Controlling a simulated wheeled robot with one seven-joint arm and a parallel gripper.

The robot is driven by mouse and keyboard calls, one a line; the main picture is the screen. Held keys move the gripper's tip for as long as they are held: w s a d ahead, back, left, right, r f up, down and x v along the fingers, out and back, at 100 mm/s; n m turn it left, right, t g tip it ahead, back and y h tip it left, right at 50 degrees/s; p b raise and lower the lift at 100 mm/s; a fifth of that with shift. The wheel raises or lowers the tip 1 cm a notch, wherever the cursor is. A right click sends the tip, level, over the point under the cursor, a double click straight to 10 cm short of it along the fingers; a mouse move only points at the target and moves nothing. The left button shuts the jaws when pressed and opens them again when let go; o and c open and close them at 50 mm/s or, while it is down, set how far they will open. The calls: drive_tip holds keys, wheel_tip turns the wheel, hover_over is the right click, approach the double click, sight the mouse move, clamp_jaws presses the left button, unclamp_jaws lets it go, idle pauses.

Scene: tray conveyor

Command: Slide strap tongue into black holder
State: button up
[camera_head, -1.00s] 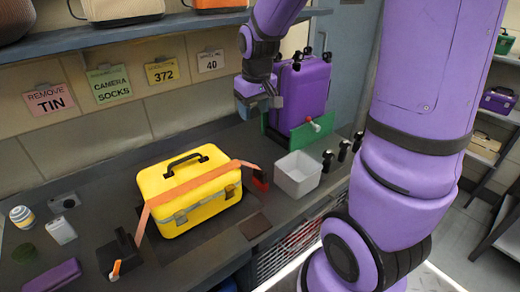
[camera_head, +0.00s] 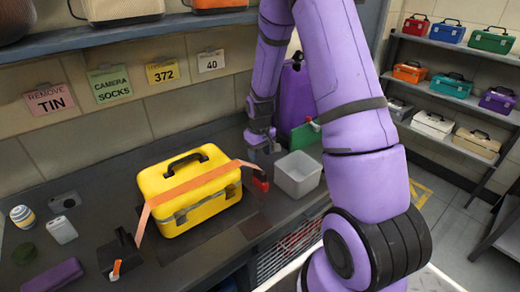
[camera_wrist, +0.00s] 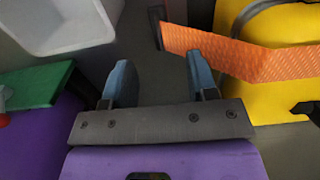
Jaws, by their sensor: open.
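An orange strap (camera_head: 195,184) lies across the yellow case (camera_head: 215,208). Its left end hangs down the case's side, near a black block with an orange lever (camera_head: 118,256). Its right end reaches past the case to a small red and black piece (camera_head: 260,180). I cannot tell which black part is the holder. My gripper (camera_head: 264,150) is above the strap's right end, open and empty. In the wrist view its blue fingers (camera_wrist: 160,80) are spread, with the orange strap (camera_wrist: 235,55) close ahead and right. The strap's end meets a dark, partly seen part (camera_wrist: 155,28).
A dark flat patch (camera_head: 254,226) lies in front. Small items, including a white box (camera_head: 61,230), lie at the left.

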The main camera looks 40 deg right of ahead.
sight(260, 170)
wheel_tip(260, 170, down, 9)
drive_tip(key=shift+f, duration=0.15)
idle(0.4)
clamp_jaws()
drive_tip(key=shift+r, duration=2.7)
drive_tip(key=shift+r, duration=1.9)
drive_tip(key=shift+a, duration=0.1)
